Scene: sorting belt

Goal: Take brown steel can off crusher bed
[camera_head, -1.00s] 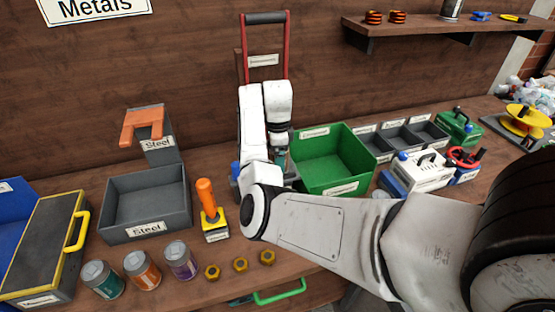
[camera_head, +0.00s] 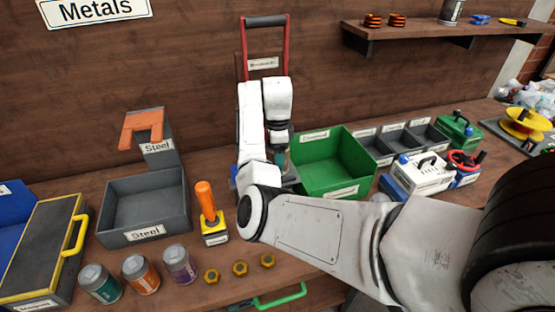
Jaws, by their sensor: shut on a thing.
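The can crusher (camera_head: 266,62) stands at the back middle, a red frame with a dark top bar and a label. Its bed is mostly hidden behind my white arm. My gripper (camera_head: 280,154) points down over the bed, just left of the green bin. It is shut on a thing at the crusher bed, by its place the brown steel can. The can itself is hidden by my arm, so its colour and its contact with the bed cannot be seen.
A green bin (camera_head: 350,176) stands close right of my gripper. The grey steel bin (camera_head: 126,227), an orange-handled device (camera_head: 212,229) and several cans, including an orange one (camera_head: 141,275), are to the left. Brass nuts (camera_head: 240,269) lie in front. A shelf (camera_head: 450,29) hangs at upper right.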

